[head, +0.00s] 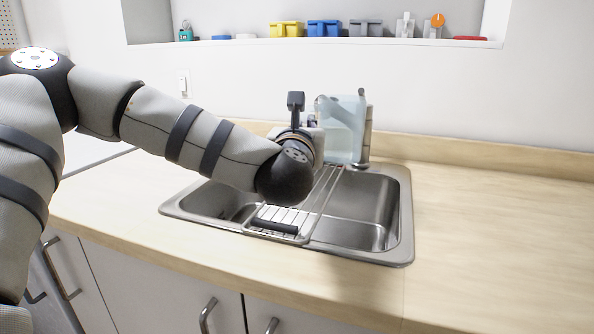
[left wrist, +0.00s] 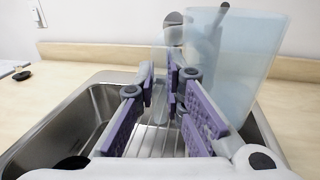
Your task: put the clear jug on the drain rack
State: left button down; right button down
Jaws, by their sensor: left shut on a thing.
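The clear jug (head: 343,130) is a pale bluish, see-through vessel, upright at the back of the sink in the head view. It also fills the upper right of the left wrist view (left wrist: 250,60). My left gripper (left wrist: 178,88), with purple-padded fingers, is shut on the jug at its handle side; in the head view my wrist hides most of the grip. The drain rack (head: 318,200) is a wire rack lying across the sink, partly hidden by my arm. The jug's base is near the rack's rear end; I cannot tell whether they touch. My right gripper is not in view.
The steel sink (head: 405,225) is set in a wooden counter (head: 490,215). A grey upright faucet (head: 366,130) stands close beside the jug. A wall shelf (head: 240,42) holds several small items. The counter to the right is clear.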

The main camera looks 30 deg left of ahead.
pick_arm(q)
jog(key=shift+w+a+f+b, duration=0.15)
jog(key=shift+w+a+f, duration=0.4)
jog(key=shift+a+f, duration=0.85)
jog(key=shift+w+a+f+b, duration=0.2)
jog(key=shift+w+a+f, duration=0.5)
jog(key=shift+f, duration=1.25)
jog(key=shift+w+a+f+b, duration=0.15)
jog(key=shift+w+a+f, duration=0.3)
jog(key=shift+a+f, duration=1)
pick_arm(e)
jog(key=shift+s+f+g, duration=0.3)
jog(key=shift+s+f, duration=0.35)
pick_arm(q)
jog(key=shift+d+f, duration=0.3)
jog(key=shift+f, duration=0.15)
jog(key=c, duration=1.7)
grip_release()
